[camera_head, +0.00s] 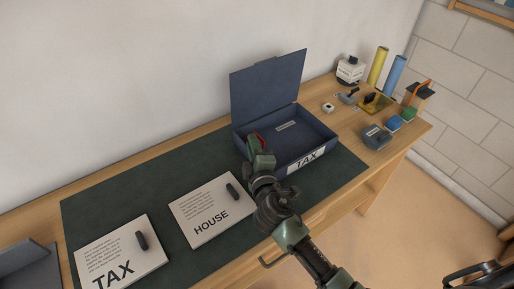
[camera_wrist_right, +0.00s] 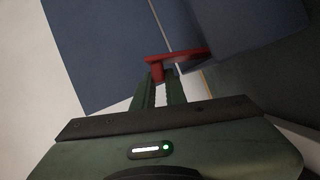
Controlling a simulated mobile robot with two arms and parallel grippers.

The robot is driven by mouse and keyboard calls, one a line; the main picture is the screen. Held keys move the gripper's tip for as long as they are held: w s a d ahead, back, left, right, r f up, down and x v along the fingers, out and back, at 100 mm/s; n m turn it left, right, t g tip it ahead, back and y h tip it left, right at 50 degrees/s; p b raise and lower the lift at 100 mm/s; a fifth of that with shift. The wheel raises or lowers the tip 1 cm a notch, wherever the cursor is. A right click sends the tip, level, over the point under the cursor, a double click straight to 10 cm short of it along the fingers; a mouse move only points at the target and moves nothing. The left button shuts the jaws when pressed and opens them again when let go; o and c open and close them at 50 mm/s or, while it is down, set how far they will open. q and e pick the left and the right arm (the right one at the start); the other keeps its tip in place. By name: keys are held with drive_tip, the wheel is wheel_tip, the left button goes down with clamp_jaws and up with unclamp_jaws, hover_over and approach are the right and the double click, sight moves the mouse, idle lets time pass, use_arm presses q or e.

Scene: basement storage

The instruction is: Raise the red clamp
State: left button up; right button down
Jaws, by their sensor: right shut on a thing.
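The red clamp (camera_head: 259,138) is at the left end of the open dark blue TAX box (camera_head: 331,144), mostly hidden behind my right gripper (camera_head: 256,150). In the right wrist view the clamp (camera_wrist_right: 180,56) is a red bar with a short stub, close to the blue box wall. The fingers of my right gripper (camera_wrist_right: 160,82) are shut on the stub. Whether the clamp still touches the box is unclear. The lid (camera_head: 268,86) of the box stands open at the back. My left gripper is not in view.
A dark green mat (camera_head: 90,207) covers the desk's middle, with a TAX card (camera_head: 118,255) and a HOUSE card (camera_head: 208,208). At the right stand a white jar (camera_head: 350,69), yellow and blue rolls (camera_head: 394,76), and small blue and green blocks (camera_head: 409,114). A wall runs behind.

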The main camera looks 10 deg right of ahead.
drive_tip(key=shift+s+a+f+n+b, duration=0.1)
drive_tip(key=shift+a+f+n+b, duration=0.05)
drive_tip(key=shift+a+n+b, duration=0.25)
drive_tip(key=c, duration=1.4)
unclamp_jaws()
drive_tip(key=shift+c, duration=0.2)
drive_tip(key=shift+s, duration=0.1)
drive_tip(key=shift+s, duration=0.4)
drive_tip(key=s+b, duration=0.1)
drive_tip(key=s, duration=0.6)
drive_tip(key=shift+a+r, duration=0.2)
drive_tip(key=shift+r, duration=0.1)
